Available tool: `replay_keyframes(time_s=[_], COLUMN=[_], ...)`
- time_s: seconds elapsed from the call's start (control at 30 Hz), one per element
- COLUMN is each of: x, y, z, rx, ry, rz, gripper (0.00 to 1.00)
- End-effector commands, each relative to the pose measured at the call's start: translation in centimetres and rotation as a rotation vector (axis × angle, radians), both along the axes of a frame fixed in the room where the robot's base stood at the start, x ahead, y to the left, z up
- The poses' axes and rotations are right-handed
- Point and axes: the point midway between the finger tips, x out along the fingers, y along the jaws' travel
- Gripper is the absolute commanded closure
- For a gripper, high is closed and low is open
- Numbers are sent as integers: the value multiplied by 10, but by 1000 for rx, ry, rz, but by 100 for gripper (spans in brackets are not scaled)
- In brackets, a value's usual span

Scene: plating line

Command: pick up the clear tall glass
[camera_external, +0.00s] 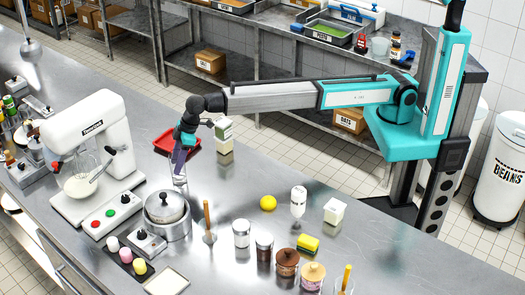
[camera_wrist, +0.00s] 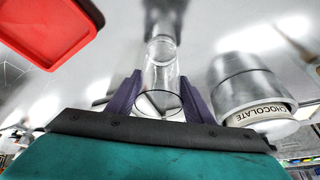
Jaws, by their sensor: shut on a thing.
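The clear tall glass (camera_wrist: 160,78) stands between the two purple fingers of my gripper (camera_wrist: 160,100) in the wrist view, its round rim facing the camera. My gripper is shut on it, one finger on each side. In the external view my gripper (camera_external: 180,160) points down over the steel counter, and the glass (camera_external: 180,179) shows faintly below the fingers. Whether its base touches the counter is hard to tell.
A red tray (camera_external: 176,141) lies just behind my gripper. A metal pot (camera_external: 168,217) stands close in front; its chocolate label (camera_wrist: 262,113) shows in the wrist view. A white mixer (camera_external: 95,140) is at left. Small cartons (camera_external: 224,136) stand to the right.

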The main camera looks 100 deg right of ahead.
Motion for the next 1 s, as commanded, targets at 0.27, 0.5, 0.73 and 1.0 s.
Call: replay_keyframes(time_s=[0.27,0.5,0.73,1.0], x=[1,-10,-34,-71], y=[0,-2,-7,-15], z=[19,30,31,34], rx=[1,0,0,0], ry=[-3,-2,-1,-2], rz=[0,0,0,0], gripper=[81,81,81,81])
